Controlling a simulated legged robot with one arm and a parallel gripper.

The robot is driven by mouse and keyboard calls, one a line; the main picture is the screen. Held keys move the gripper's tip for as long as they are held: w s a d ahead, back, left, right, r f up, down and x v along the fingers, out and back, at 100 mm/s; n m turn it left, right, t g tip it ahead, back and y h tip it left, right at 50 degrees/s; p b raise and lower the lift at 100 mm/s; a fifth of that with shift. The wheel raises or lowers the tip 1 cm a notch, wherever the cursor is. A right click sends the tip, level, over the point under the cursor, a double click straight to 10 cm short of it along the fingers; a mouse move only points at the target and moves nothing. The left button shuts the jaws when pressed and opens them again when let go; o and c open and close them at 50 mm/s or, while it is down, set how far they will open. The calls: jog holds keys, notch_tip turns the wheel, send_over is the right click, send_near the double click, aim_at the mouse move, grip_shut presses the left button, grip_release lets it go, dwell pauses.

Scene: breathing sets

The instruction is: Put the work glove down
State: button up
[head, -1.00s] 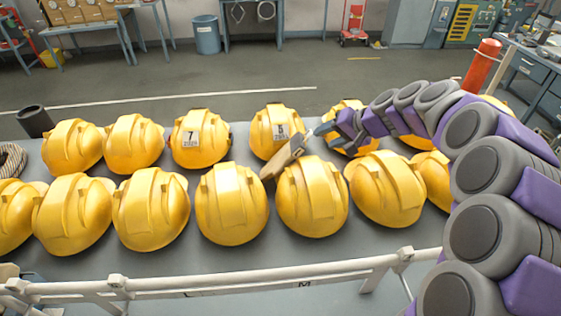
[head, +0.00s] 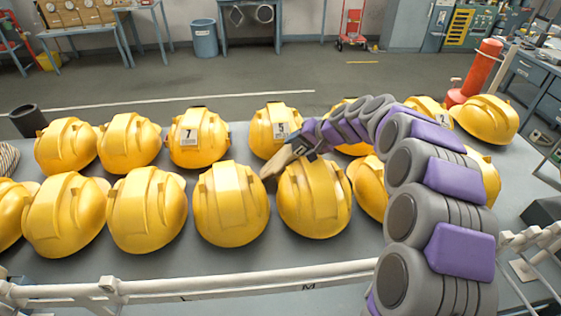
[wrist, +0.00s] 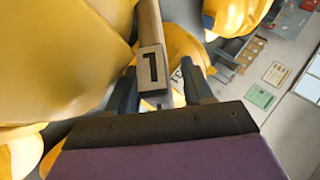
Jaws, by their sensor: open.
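A tan, narrow thing (head: 273,167) stands between two yellow helmets in the middle of the table. It may be the work glove, but I cannot tell its shape as a glove. In the wrist view, a tan strip (wrist: 149,25) with a pale plate marked "1" lies between my fingers. My gripper (head: 298,148) is at the tan thing, low among the helmets. In the wrist view, my gripper (wrist: 160,88) has its fingers apart, one on each side of the strip. Whether either finger touches it is unclear.
Yellow helmets (head: 230,203) fill the grey table (head: 232,146) in two rows, with narrow gaps. One helmet (wrist: 75,50) crowds my gripper's left side. A white rail (head: 230,280) runs along the near edge. A red cylinder (head: 485,68) and a dark tube (head: 29,121) stand at the far edge.

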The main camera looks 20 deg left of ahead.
jog(key=shift+w+a+f, duration=0.1)
jog(key=shift+a+f, duration=0.15)
jog(key=shift+d+r, duration=0.1)
jog(key=shift+d, duration=0.4)
jog(key=shift+c, duration=1.4)
jog(key=shift+a, duration=0.25)
grip_shut()
